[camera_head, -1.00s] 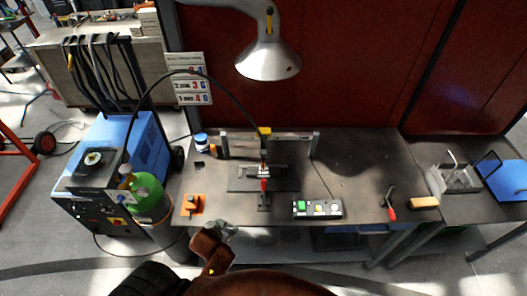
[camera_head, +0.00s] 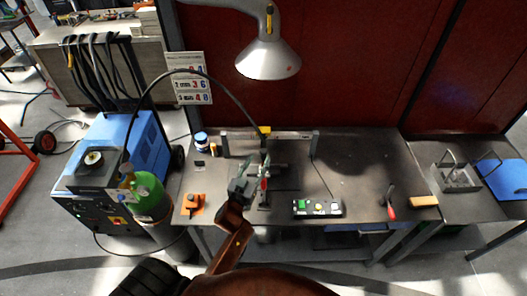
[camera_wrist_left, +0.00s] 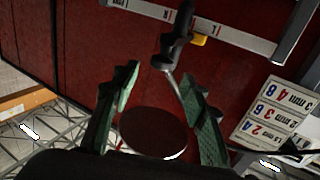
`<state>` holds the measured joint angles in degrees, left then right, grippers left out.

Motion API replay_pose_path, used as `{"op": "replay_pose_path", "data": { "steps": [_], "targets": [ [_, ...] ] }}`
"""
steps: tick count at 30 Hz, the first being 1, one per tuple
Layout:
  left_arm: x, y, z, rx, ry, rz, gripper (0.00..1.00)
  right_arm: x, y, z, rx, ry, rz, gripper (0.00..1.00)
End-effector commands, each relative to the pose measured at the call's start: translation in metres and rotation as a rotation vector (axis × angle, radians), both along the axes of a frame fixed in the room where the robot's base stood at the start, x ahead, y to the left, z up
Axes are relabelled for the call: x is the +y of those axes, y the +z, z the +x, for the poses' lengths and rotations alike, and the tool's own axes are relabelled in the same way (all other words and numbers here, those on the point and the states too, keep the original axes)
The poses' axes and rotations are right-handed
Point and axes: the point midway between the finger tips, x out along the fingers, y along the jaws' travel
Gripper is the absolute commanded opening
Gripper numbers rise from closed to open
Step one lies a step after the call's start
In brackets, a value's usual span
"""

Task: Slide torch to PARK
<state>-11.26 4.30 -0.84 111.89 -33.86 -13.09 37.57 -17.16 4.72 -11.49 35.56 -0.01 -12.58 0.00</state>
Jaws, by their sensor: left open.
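The black torch (camera_wrist_left: 176,45) shows in the left wrist view, beside a small yellow block on a pale rail (camera_wrist_left: 240,32). In the head view the yellow block (camera_head: 265,131) sits near the middle of the rail (camera_head: 295,136), with the torch partly hidden below it. Rail markings are too small to read; I cannot make out PARK. My right gripper is not in view.
A red clamp handle (camera_head: 264,184) stands close to my left gripper. A button box (camera_head: 318,208) lies to the right, an orange pad (camera_head: 192,204) to the left. The torch's black cable (camera_head: 226,91) arches overhead. The bench's right half is mostly clear.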

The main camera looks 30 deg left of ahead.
Motion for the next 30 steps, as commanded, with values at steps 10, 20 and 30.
{"op": "replay_pose_path", "data": {
  "steps": [10, 20, 30],
  "targets": [
    [0.009, 0.001, 0.051, 0.001, 0.001, 0.0, 0.4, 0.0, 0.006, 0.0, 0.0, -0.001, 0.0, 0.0],
    [0.011, 0.0, 0.062, 0.002, 0.002, 0.0, 0.4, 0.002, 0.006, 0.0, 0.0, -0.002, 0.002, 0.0],
    [0.011, 0.0, 0.062, 0.003, 0.002, 0.0, 0.24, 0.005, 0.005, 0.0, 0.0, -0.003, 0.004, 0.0]
  ]
}}
